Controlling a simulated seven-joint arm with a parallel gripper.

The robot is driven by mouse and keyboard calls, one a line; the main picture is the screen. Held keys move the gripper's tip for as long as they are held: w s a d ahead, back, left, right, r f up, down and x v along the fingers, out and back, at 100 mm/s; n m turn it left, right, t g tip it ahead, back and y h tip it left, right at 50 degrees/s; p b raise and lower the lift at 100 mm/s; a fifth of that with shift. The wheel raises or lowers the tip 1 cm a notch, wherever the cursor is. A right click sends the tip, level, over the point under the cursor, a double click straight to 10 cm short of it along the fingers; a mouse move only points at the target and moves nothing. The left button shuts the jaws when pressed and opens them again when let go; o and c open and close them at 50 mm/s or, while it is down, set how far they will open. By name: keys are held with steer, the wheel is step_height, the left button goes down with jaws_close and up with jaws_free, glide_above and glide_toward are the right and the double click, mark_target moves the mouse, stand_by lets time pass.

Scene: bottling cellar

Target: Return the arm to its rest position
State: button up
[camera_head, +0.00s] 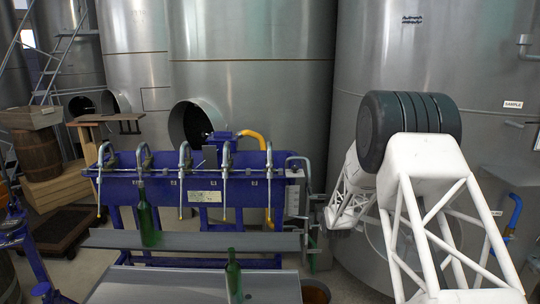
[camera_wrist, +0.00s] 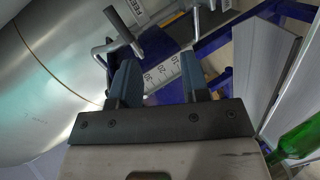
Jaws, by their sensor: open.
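My white lattice arm (camera_head: 430,215) rises on the right of the head view, bends at a dark ribbed joint, and reaches down towards the right end of the blue bottling rack (camera_head: 215,183). My gripper (camera_wrist: 160,62) shows in the wrist view with its two blue-grey fingers apart and nothing held between them. Past the fingers is a white measuring scale (camera_wrist: 163,80) on the rack, with a metal spout or hook to its left. In the head view the fingertips are too small to make out clearly.
A green bottle (camera_head: 147,222) stands upright under the rack's spouts. Another green bottle (camera_head: 233,276) stands nearer, by the front grey surface (camera_head: 160,287). A green bottle (camera_wrist: 298,141) also shows at the wrist view's right edge. Large steel tanks (camera_head: 250,70) close off the back.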

steer(key=s+a+r+m+g, duration=0.2)
steer(key=s+r+m+g, duration=0.15)
steer(key=s+r, duration=0.9)
steer(key=s+a+r+m+g, duration=0.15)
steer(key=s+r+m, duration=0.25)
steer(key=s+r, duration=0.9)
steer(key=s+a+m+g, duration=0.2)
steer(key=s+m+g, duration=0.4)
steer(key=s, duration=3.7)
steer(key=shift+a+r+m, duration=0.2)
steer(key=shift+r+m, duration=0.05)
steer(key=shift+m, duration=0.6)
